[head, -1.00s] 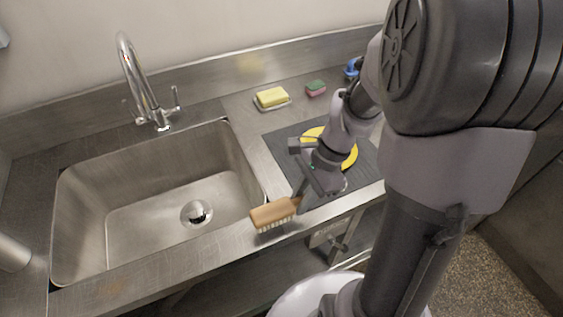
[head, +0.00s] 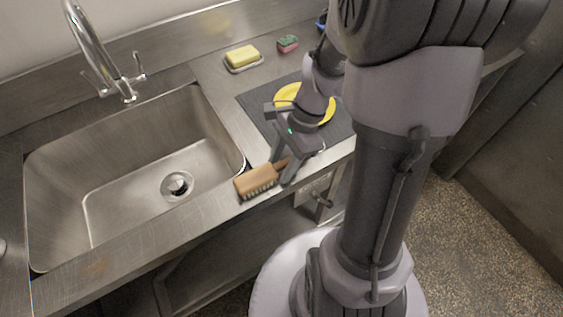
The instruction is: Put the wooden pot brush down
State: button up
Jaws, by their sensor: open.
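The wooden pot brush (head: 257,181) has a light brown block head with pale bristles facing down. It lies at the front edge of the steel counter, just right of the sink, its handle pointing right. My gripper (head: 284,172) is open, with its fingers around the handle. Whether a finger touches the handle cannot be told. The bristles appear to rest on the counter.
The empty sink (head: 140,190) with its tap (head: 100,50) is on the left. A dark mat (head: 340,122) with a yellow plate (head: 286,95) lies behind my gripper.

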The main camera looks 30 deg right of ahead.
jog(key=p+v, duration=0.6)
jog(key=v, duration=0.6)
jog(key=s+a+r+n+t+h+b, duration=0.1)
jog(key=s+a+r+n+t, duration=0.2)
jog(key=a+n, duration=0.3)
jog(key=s+a+r+n+t+h+b, duration=0.1)
jog(key=s+a+r+n+t+b, duration=0.1)
jog(key=a+r+n, duration=0.4)
jog(key=shift+s+a+n+t, duration=0.4)
jog(key=shift+s+a+n, duration=0.4)
jog(key=shift+a, duration=0.85)
jog(key=shift+r, duration=0.15)
